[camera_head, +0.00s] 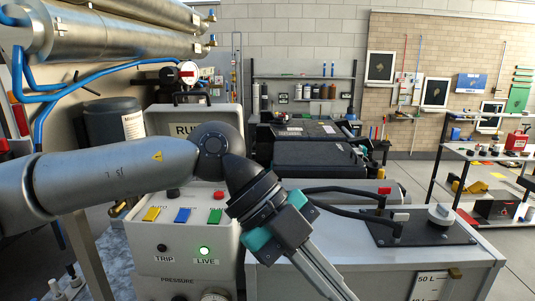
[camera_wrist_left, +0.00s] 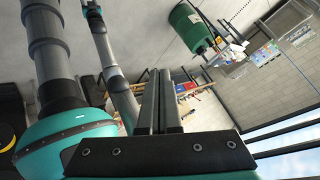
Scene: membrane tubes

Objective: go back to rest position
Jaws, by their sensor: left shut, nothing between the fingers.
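My left arm comes in from the left in the head view and bends down over the control box. My left gripper (camera_head: 330,275) hangs in front of the white tank with its fingers pointing down and right, cut off by the lower edge. In the left wrist view its two dark fingers (camera_wrist_left: 160,75) lie side by side, shut and empty. My right gripper does not show in the head view. A grey and teal arm part shows at the upper left of the wrist view, with no jaws that I can make out.
The control box (camera_head: 170,240) with coloured buttons and a lit green lamp stands below my arm. The white tank (camera_head: 370,275) has black handles on top. Steel cylinders (camera_head: 120,42) and blue hoses are above left. A shelf rack (camera_head: 485,165) stands right; floor between is open.

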